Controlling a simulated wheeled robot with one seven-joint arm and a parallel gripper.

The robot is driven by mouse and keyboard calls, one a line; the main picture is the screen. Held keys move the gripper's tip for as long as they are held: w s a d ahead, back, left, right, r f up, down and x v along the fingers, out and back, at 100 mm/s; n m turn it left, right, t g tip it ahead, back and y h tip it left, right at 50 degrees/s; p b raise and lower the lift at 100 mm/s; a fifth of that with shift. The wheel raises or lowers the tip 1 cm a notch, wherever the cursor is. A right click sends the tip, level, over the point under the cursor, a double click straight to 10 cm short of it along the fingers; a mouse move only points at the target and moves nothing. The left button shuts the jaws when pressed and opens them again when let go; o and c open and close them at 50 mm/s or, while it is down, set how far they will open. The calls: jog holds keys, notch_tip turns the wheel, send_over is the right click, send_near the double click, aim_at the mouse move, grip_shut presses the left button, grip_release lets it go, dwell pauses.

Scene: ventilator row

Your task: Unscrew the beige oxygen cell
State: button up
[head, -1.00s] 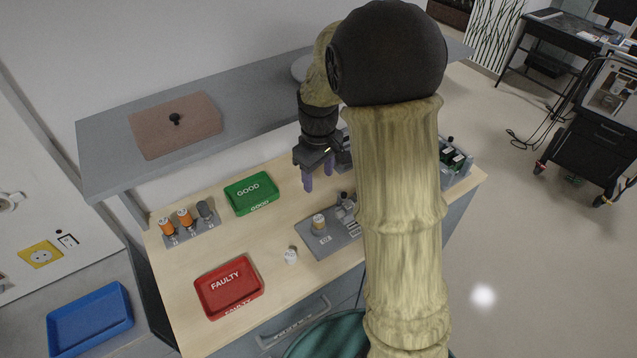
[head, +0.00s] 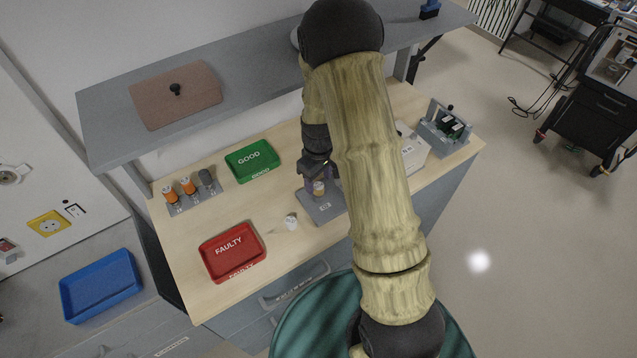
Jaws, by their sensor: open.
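The beige oxygen cell (head: 319,188) stands upright on a grey plate (head: 319,209) on the wooden bench. My arm hides the right part of the plate and what stood there.
A green GOOD tray (head: 252,160) and a red FAULTY tray (head: 232,251) stand on the bench. A rack (head: 193,197) holds orange and grey cells. A small white piece (head: 291,222) lies left of the plate. A shelf (head: 255,95) overhangs the back.

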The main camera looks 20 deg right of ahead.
aim_at(319, 186)
jog(key=shift+f, duration=1.65)
jog(key=c, duration=1)
jog(key=n, duration=0.6)
jog(key=n+p, duration=0.1)
jog(key=n, duration=0.2)
jog(key=shift+r+n, duration=0.15)
jog(key=shift+n, duration=0.25)
jog(key=shift+n+p, duration=0.5)
jog(key=shift+n, duration=0.6)
